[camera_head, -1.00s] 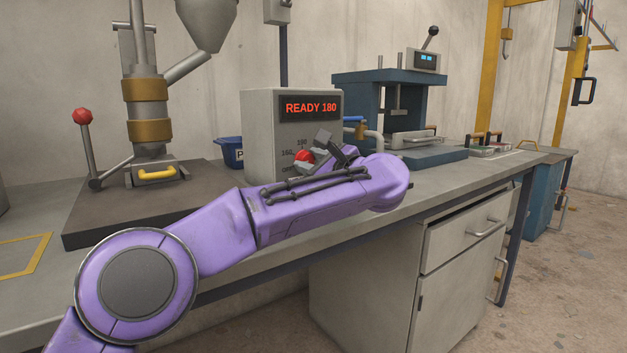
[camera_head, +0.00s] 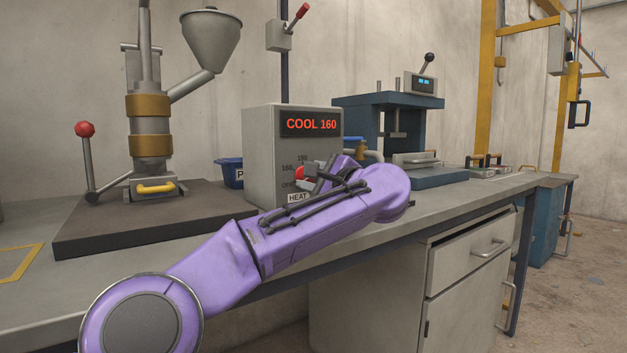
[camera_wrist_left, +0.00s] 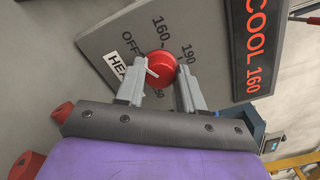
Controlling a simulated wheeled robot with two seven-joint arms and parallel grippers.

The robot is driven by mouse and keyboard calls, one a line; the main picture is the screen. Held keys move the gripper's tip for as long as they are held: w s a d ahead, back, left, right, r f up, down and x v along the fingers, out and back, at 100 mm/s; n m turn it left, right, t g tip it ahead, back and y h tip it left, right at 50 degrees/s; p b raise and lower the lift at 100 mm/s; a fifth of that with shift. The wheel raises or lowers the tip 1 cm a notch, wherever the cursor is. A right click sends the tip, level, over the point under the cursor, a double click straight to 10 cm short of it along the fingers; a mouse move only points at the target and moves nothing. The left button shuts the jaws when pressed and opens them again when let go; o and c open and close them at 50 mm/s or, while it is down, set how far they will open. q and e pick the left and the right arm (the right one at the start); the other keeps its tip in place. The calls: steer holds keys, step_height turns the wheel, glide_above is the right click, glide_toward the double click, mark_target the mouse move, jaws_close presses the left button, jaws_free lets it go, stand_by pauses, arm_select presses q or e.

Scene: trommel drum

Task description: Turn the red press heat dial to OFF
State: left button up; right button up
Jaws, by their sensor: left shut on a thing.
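The red heat dial (camera_head: 300,173) is on the front of the grey control box (camera_head: 262,150), partly hidden by my left gripper (camera_head: 314,174). In the left wrist view the round red dial (camera_wrist_left: 160,67) sits between the two grey fingers of my left gripper (camera_wrist_left: 160,76), which is shut on it. A pale pointer mark shows on the dial, but its exact setting is hard to read. OFF, 160 and 190 are printed around it. The box display (camera_head: 311,124) reads COOL 160 in red. My right gripper is in neither view.
A machine with a hopper and red-knobbed lever (camera_head: 85,130) stands on a dark base to the left. A blue press (camera_head: 390,120) stands behind to the right. A blue bin (camera_head: 231,172) is beside the box.

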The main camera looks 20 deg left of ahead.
arm_select(q)
steer(key=shift+f, duration=0.1)
steer(key=o, duration=1)
steer(key=shift+s+a, duration=0.1)
steer(key=shift+o, duration=0.2)
steer(key=p+v, duration=0.1)
steer(key=v, duration=0.9)
steer(key=shift+s+d, duration=0.25)
steer(key=shift+d, duration=0.05)
